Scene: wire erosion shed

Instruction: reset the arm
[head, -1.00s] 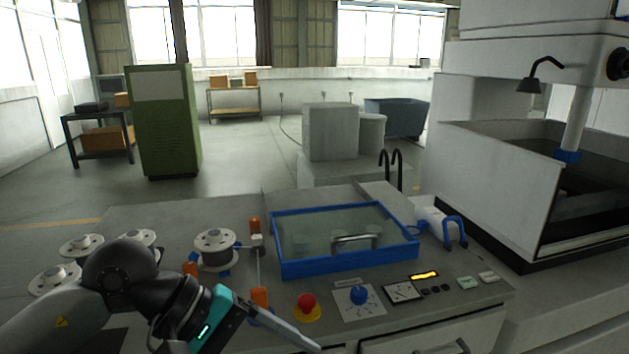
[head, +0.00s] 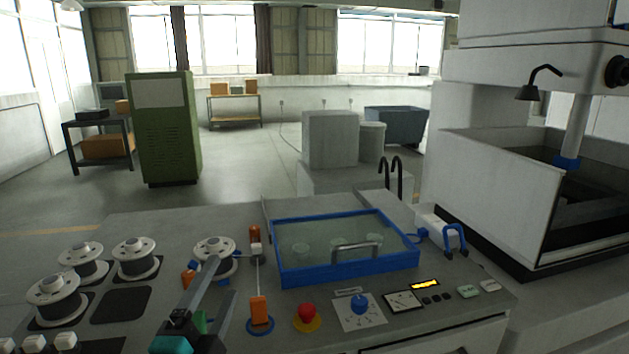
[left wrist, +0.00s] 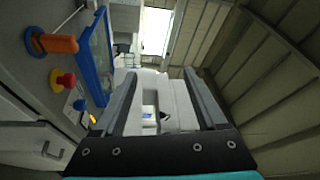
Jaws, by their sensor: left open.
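My left gripper (head: 223,275) is at the lower front of the console in the head view, with its two grey fingers apart and nothing between them. The fingers point up and away, in front of a wire spool (head: 213,246) and left of an orange lever (head: 260,310). In the left wrist view the open fingers (left wrist: 160,85) stand clear, with no object between them. My right gripper is in neither view.
The console carries a red stop button (head: 307,313), a blue knob (head: 359,303) and a blue-framed lidded tank (head: 345,269). Several spools (head: 137,256) stand at the left around an empty dark pad (head: 121,305). A white machine (head: 500,195) stands at the right.

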